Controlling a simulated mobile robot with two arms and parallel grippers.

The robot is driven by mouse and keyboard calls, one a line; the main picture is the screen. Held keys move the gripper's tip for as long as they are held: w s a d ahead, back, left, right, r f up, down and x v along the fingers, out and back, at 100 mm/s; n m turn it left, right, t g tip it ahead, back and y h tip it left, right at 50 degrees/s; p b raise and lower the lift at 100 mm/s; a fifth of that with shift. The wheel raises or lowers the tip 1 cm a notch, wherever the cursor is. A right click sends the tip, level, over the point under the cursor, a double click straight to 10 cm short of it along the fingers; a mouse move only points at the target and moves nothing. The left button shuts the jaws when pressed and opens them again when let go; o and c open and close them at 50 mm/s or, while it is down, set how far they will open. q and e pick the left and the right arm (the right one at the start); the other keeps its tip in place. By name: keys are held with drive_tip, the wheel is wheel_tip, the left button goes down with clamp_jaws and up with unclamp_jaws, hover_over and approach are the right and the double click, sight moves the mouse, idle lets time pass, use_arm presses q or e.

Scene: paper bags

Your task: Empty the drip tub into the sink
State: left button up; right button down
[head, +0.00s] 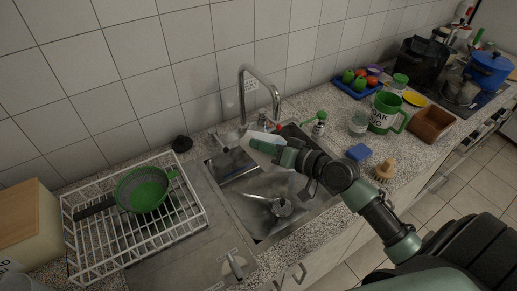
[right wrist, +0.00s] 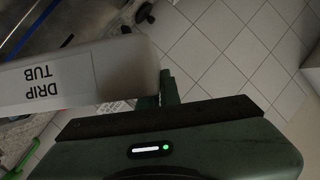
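The drip tub (right wrist: 120,65) is pale, with a white label reading "DRIP TUB" that appears upside down in the right wrist view. My right gripper (right wrist: 163,88) is at the tub's edge and appears shut on it; part of the fingers is hidden. In the head view the tub (head: 256,136) is a small pale shape at the end of my right arm, above the far side of the sink (head: 262,225). It looks tilted; I cannot see what is inside it. My left gripper is not in view.
A tall faucet (head: 244,88) stands behind the sink. A white rack (head: 88,250) with a green colander (head: 142,190) is at left. A green-capped bottle (head: 319,127), blue sponge (head: 358,152) and brush (head: 384,170) stand to the right.

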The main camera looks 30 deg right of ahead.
drive_tip(key=shift+w+d+r+m+t+y+b, duration=0.15)
drive_tip(key=shift+d+r+m+y+b, duration=0.1)
drive_tip(key=shift+d+m+b, duration=0.45)
drive_tip(key=shift+s+d+r+m+t+y+b, duration=0.15)
drive_tip(key=shift+d+m+y+b, duration=0.2)
drive_tip(key=shift+b, duration=0.55)
drive_tip(key=d+f+m+t+b, duration=0.2)
drive_tip(key=d+m+t+b, duration=0.2)
drive_tip(key=d+m+b, duration=0.5)
drive_tip(key=shift+w+f+m+y+b, duration=0.35)
drive_tip(key=shift+m+b, duration=0.4)
drive_tip(key=shift+b, duration=0.75)
drive_tip(key=shift+r, duration=0.1)
idle(0.9)
